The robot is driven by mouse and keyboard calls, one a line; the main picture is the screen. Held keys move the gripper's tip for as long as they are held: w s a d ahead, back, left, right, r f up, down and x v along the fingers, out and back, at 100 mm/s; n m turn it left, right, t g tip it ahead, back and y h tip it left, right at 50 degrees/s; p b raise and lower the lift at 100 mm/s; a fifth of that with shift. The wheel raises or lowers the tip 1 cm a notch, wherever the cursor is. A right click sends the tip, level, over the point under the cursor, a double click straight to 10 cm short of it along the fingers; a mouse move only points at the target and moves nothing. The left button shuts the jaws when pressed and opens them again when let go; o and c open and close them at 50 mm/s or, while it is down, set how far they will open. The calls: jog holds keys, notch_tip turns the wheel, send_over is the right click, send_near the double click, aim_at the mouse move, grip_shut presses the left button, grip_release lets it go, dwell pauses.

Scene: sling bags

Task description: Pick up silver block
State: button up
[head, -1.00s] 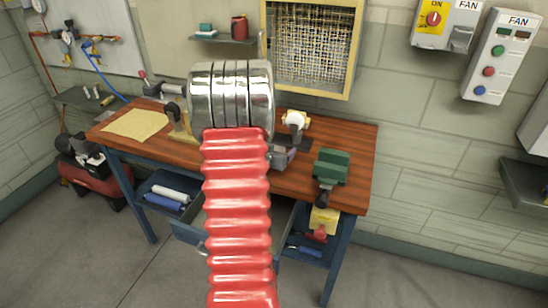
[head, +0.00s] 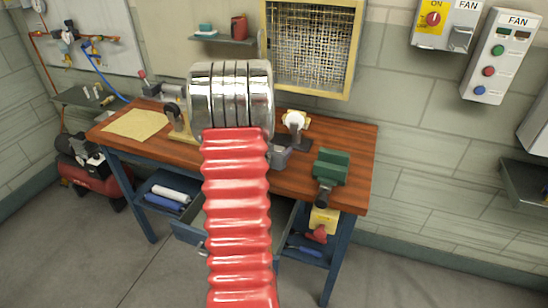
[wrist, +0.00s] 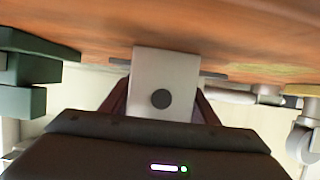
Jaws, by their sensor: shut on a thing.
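The silver block (wrist: 163,70) is a pale grey, flat-faced piece with a dark round spot, in the middle of the wrist view. My gripper (wrist: 162,104) has its dark fingers on both sides of the block and is shut on it. The block's far end is against or close to the wooden bench top (wrist: 230,30); I cannot tell whether they touch. In the head view my red ribbed arm and shiny metal joint hide the gripper. A grey shape (head: 281,157) shows just right of the arm there; I cannot tell if it is the block.
A green vise (head: 331,166) stands on the bench (head: 358,150) to the right. A white round fitting (head: 295,121) stands behind. A yellow sheet (head: 135,124) lies at the left. An open drawer (head: 188,233) juts out below the bench. Fan control boxes (head: 500,55) hang right.

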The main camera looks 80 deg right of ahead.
jog(key=c, duration=0.4)
jog(key=shift+r, duration=0.15)
notch_tip(320, 180, up, 10)
jog(key=shift+f, duration=0.1)
dwell(0.5)
dwell(0.4)
